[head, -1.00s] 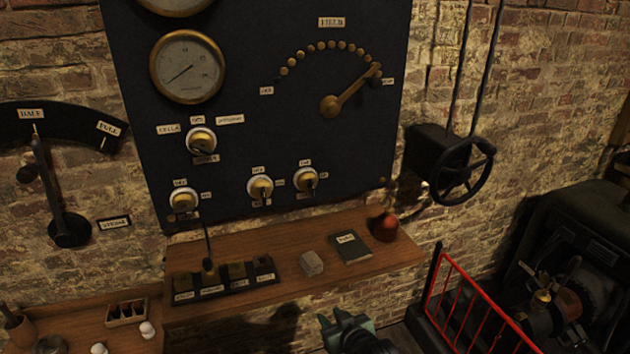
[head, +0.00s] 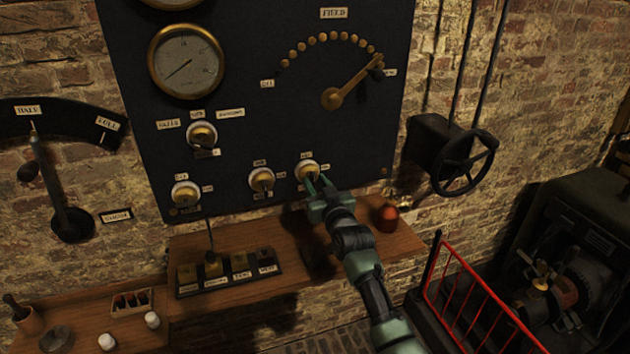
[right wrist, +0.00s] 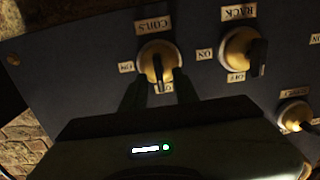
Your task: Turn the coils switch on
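The coils switch (head: 306,168) is a brass knob on a white round base with a dark handle, low on the dark panel (head: 250,130). In the right wrist view the coils switch (right wrist: 157,58) shows upside down, under its COILS label, with ON to the left and a partly hidden label below. Its dark handle points down in that picture, towards the partly hidden label. My right gripper (head: 317,187) is at the switch. Its fingers (right wrist: 156,93) are apart, one on each side of the handle; contact cannot be told. My left gripper is out of view.
The rack switch (right wrist: 241,46) is beside the coils switch, and another switch (head: 202,135) sits higher. A wooden shelf (head: 360,265) below holds a block of labelled keys (head: 230,272) and a red bottle (head: 386,218). A handwheel (head: 465,162) and red railing (head: 465,290) are to the right.

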